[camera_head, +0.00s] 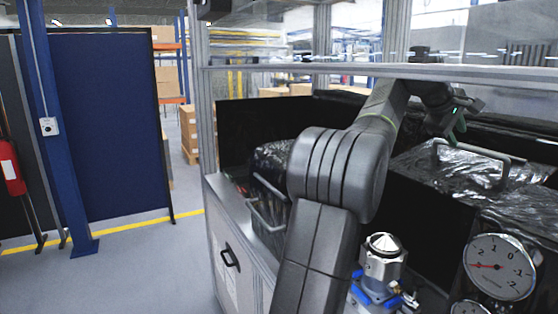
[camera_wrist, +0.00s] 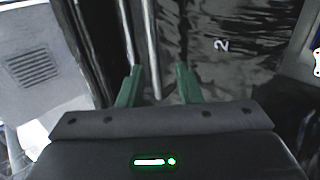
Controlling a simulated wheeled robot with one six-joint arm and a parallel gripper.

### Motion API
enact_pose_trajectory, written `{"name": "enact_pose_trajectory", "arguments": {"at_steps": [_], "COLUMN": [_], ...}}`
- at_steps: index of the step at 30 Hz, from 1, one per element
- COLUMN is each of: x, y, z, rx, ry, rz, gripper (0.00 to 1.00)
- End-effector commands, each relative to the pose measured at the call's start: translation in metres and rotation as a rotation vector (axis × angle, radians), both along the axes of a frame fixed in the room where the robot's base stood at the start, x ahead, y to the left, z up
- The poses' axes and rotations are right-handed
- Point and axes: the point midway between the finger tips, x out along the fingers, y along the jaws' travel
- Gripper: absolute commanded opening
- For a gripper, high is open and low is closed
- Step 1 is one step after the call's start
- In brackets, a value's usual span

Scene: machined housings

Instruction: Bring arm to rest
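My arm stretches from the bottom middle of the head view to the upper right. My gripper (camera_head: 456,122) is at its end, above a black-wrapped box (camera_head: 420,166) with a metal bar handle (camera_head: 478,150). In the wrist view, the two green fingers of my gripper (camera_wrist: 158,76) stand apart with a clear gap. Metal bars (camera_wrist: 150,45) show beyond the fingertips, and I cannot tell how far away they are. Nothing is seen held between the fingers.
A metal frame post (camera_head: 199,100) and crossbar (camera_head: 300,69) border the workspace. A second wrapped box (camera_head: 272,160) with a handle stands left of my arm. A pressure gauge (camera_head: 499,267) and a metal fitting (camera_head: 383,257) are close at the lower right.

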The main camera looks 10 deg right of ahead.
Motion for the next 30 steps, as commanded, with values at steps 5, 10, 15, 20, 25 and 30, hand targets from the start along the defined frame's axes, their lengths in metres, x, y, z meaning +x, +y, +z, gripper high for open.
{"name": "enact_pose_trajectory", "arguments": {"at_steps": [5, 10, 15, 20, 25, 30], "x": [0.009, 0.016, 0.019, 0.018, 0.018, 0.019], "y": [-0.027, -0.047, -0.052, -0.050, -0.049, -0.049], "z": [-0.024, -0.043, -0.050, -0.051, -0.051, -0.051], "rx": [0.001, 0.000, -0.007, -0.013, -0.013, -0.012], "ry": [0.003, 0.000, -0.004, -0.005, -0.005, -0.006], "rz": [-0.002, -0.001, 0.000, -0.001, -0.001, 0.000], "gripper": [0.32, 0.32, 0.32, 0.32, 0.32, 0.32]}}
